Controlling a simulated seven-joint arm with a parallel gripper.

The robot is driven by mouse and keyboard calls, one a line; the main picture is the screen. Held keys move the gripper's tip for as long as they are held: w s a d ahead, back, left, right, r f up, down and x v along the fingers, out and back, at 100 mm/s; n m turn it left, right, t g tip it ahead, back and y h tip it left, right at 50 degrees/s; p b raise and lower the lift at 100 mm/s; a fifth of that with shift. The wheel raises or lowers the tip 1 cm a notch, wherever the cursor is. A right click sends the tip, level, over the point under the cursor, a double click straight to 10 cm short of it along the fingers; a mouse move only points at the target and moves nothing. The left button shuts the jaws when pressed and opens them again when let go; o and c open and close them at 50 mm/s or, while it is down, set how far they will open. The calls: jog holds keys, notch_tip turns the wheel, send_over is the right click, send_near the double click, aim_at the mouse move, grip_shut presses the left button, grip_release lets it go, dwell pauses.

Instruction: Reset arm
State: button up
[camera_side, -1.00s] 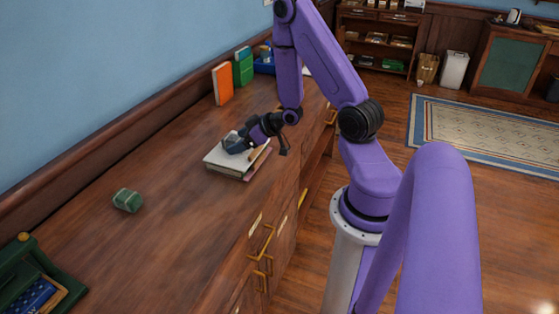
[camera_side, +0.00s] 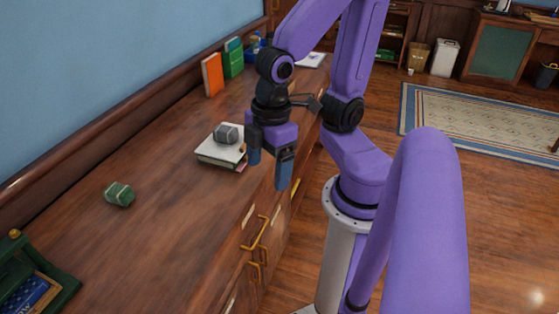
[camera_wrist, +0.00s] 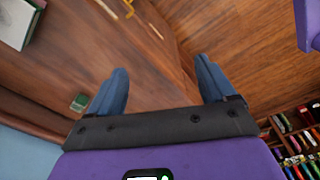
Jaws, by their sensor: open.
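My gripper (camera_side: 269,170) is open and empty, fingers pointing down, in the side view. It hangs over the front edge of the wooden counter, to the right of a small stack of books (camera_side: 210,154). A grey rounded object (camera_side: 226,133) rests on top of the stack. In the wrist view my gripper (camera_wrist: 162,85) shows two blue fingers spread apart with nothing between them. The stack of books shows at the wrist view's upper left corner (camera_wrist: 18,22).
A green block-like object (camera_side: 119,194) lies on the counter (camera_side: 150,235). Orange (camera_side: 212,75) and green (camera_side: 233,60) books stand by the wall. A dark green case (camera_side: 60,285) is at the lower left. Brass drawer handles (camera_side: 258,232) jut from the counter's front.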

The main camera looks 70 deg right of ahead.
jog(key=shift+s+d+r+n, duration=0.15)
jog(key=shift+s+r, duration=0.1)
jog(key=shift+s, duration=0.35)
jog(key=shift+s+d+r+n, duration=0.15)
jog(key=shift+s+r, duration=0.05)
jog(key=shift+s, duration=0.35)
